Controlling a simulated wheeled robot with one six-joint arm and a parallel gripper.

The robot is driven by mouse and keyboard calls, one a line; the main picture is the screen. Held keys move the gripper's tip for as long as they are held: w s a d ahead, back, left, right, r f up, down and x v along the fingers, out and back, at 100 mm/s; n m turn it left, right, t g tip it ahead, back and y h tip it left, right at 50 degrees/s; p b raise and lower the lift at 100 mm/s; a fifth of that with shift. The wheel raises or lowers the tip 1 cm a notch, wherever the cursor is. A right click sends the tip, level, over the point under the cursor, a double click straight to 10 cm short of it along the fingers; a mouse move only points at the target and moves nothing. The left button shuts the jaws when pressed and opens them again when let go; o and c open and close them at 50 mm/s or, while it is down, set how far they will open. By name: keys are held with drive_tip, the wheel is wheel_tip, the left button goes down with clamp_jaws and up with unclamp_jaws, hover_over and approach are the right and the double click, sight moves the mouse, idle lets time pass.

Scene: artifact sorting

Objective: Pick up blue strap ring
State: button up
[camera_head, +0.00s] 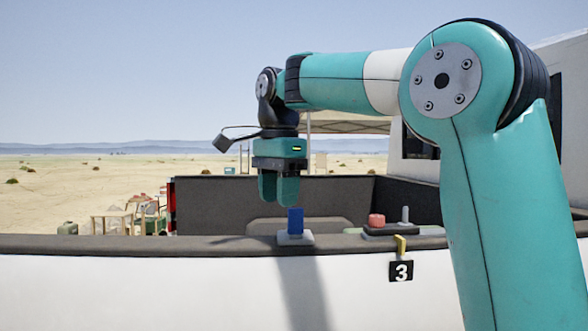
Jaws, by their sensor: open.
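A blue upright piece (295,220), which I take to be the blue strap ring, stands on a small pale grey base (294,239) on the dark ledge of the truck bed. It looks like a flat block from here, and no ring opening shows. My gripper (279,200) points down above it and slightly to the left in the picture. Its teal fingers are open and nothing shows between them. The fingertips come close to the blue piece's top in the picture, but I cannot tell whether they are level with it in depth.
A dark tray (390,231) to the right holds a red piece (376,221) and a grey peg (405,214). A yellow clip (400,243) and a black sign marked 3 (401,271) are at the ledge's front. The ledge (150,246) is clear to the left.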

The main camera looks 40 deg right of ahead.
drive_tip(key=d+r+m+p, duration=0.4)
drive_tip(key=r+m, duration=0.3)
drive_tip(key=r, duration=0.4)
drive_tip(key=b, duration=0.4)
hover_over(296, 234)
drive_tip(key=f, duration=1.1)
drive_tip(key=shift+w+d+f, duration=0.2)
drive_tip(key=shift+w+f, duration=0.05)
drive_tip(key=shift+f, duration=0.1)
wheel_tip(296, 234, down, 6)
drive_tip(key=b, duration=0.6)
drive_tip(key=shift+r, duration=0.25)
clamp_jaws()
